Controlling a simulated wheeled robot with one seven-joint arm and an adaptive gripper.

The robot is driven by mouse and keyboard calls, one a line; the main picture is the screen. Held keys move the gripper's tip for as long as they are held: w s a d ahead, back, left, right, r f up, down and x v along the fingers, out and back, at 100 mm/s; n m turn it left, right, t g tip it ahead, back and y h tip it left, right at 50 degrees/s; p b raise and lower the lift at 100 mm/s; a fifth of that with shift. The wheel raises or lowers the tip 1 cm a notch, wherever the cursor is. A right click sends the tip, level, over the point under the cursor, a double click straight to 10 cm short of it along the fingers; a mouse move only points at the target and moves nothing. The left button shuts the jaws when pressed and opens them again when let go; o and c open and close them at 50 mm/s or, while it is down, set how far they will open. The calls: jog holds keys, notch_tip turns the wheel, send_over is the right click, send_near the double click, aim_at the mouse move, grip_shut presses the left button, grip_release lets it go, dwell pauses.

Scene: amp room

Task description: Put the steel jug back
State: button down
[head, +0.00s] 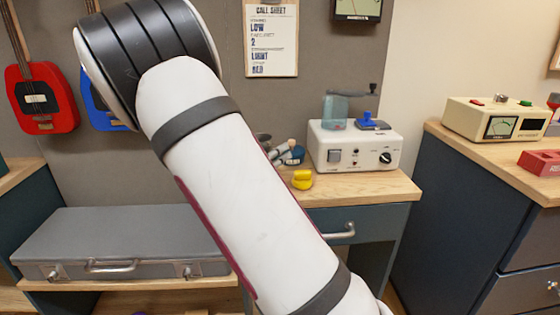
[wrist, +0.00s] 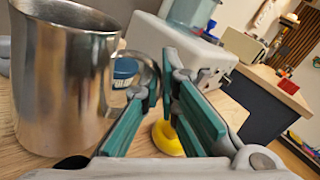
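The steel jug (wrist: 62,75) fills the left of the wrist view, upright on a wooden surface, its handle (wrist: 152,75) towards my gripper. My gripper (wrist: 163,92) is open, with a gap between its teal finger pads. The handle is close to the left fingertip; I cannot tell whether they touch or whether the handle is between the fingers. In the head view my arm hides both the jug and the gripper.
A white box with a dial (head: 355,147) and a yellow object (head: 302,180) stand on the wooden desk (head: 385,187). A grey case (head: 120,240) lies on a lower shelf at left. A cream meter box (head: 492,119) and a red block (head: 540,162) are on the right cabinet.

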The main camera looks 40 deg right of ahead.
jog(key=shift+f, duration=0.5)
jog(key=c, duration=1.8)
grip_release()
